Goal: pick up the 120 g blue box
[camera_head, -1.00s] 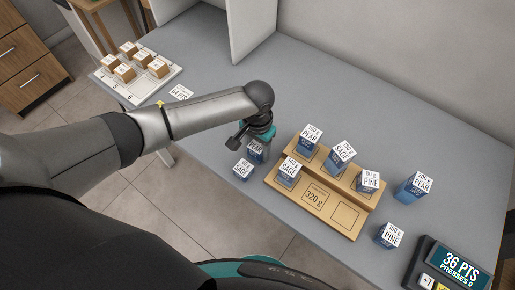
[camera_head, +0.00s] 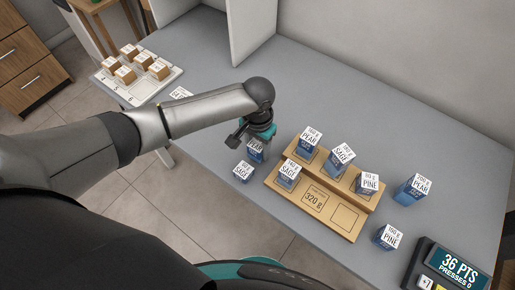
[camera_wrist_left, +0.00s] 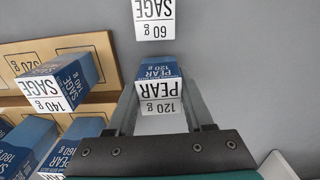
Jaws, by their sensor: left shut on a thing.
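The 120 g blue box is a blue box with a white top that reads PEAR. It shows between my left gripper's fingers in the left wrist view (camera_wrist_left: 158,82). My left gripper (camera_wrist_left: 160,112) is shut on it. In the head view the box (camera_head: 256,150) hangs under my left gripper (camera_head: 259,138), which hides part of it. I cannot tell whether the box touches the counter. A small 60 g SAGE box (camera_head: 243,172) stands close beside it. My right gripper is not in view.
A wooden two-step stand (camera_head: 283,207) with several blue boxes is just right of my gripper. A 200 g PEAR box (camera_head: 413,188) and a PINE box (camera_head: 386,237) stand farther right. A points display (camera_head: 459,266) is at lower right. A white tray (camera_head: 165,88) holds brown boxes.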

